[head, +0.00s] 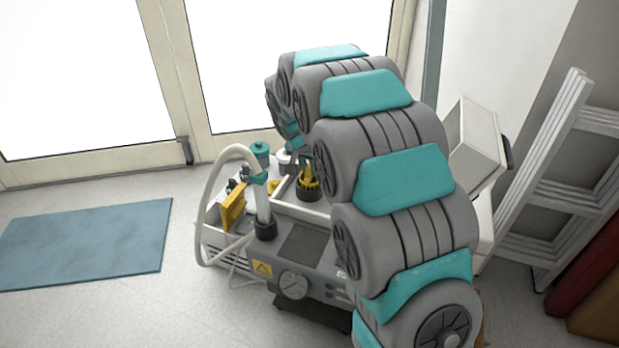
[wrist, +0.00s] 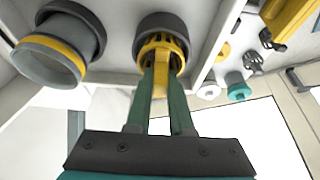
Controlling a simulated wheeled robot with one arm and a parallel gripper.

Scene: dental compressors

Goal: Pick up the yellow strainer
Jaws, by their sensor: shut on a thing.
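The yellow strainer (wrist: 160,42) is a cage-like piece with a stem, sitting at a dark round socket in the wrist view. My gripper (wrist: 161,72) has its two green fingers shut on the strainer's stem, one on each side. In the head view the strainer (head: 309,182) shows in its dark ring on the compressor unit (head: 305,243), left of my arm. My arm hides much of the gripper there. The strainer appears to be still in or right against the socket; I cannot tell if it is lifted.
A grey cup with a yellow band (wrist: 50,60) is beside the socket. Teal and white fittings (wrist: 238,88) lie across a pale divider. A teal-capped cylinder (head: 262,185) and a white hose (head: 211,205) rise left of the strainer. A blue mat (head: 90,243) lies on open floor.

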